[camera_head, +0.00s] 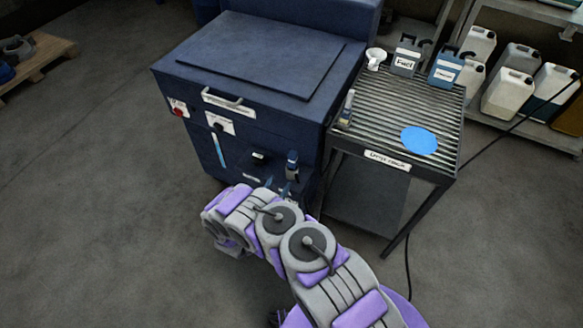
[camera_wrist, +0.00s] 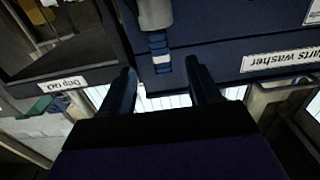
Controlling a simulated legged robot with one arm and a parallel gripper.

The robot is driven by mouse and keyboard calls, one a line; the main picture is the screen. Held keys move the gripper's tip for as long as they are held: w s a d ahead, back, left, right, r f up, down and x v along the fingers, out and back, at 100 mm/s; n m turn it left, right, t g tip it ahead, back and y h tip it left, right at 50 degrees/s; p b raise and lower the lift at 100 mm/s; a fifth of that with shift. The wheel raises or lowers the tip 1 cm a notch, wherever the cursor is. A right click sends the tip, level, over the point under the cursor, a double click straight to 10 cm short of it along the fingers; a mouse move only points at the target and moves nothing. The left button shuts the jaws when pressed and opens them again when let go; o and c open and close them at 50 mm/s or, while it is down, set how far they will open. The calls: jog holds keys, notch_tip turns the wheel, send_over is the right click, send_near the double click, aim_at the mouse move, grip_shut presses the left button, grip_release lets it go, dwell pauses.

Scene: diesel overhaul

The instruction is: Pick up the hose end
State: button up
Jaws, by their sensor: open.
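A short banded fitting, which looks like the hose end (camera_head: 292,166), stands upright against the front of the dark blue parts washer (camera_head: 205,130), near its right corner. In the wrist view the fitting (camera_wrist: 157,42) shows a pale grey part and blue and white bands. My gripper (camera_head: 280,186) is just below and left of it in the head view. In the wrist view my gripper (camera_wrist: 161,68) is open, its two dark fingers apart, with the fitting in line with the gap. I cannot tell how far the fitting lies beyond the fingertips. My arm hides the floor below.
The drip rack (camera_head: 388,161) stands right of the washer, with a small bottle (camera_head: 347,108), a blue disc (camera_head: 419,140), a white cup (camera_head: 376,59) and labelled jugs (camera_head: 407,57). Shelves with canisters (camera_head: 508,94) are behind.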

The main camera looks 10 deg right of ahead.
aim_at(290, 165)
jog(key=b+x, duration=0.2)
jog(key=x, duration=0.5)
jog(key=shift+w+d+f, duration=0.15)
jog(key=shift+w+d, duration=0.05)
jog(key=shift+w, duration=0.05)
jog(key=shift+w+d, duration=0.1)
jog(key=shift+w, duration=0.3)
jog(key=b+x, duration=0.1)
jog(key=x, duration=0.1)
jog(key=b+x, duration=0.1)
jog(key=x, duration=0.2)
jog(key=shift+d, duration=0.4)
jog(key=shift+a, duration=0.1)
jog(key=shift+a, duration=0.15)
jog(key=shift+c, duration=1.2)
grip_shut()
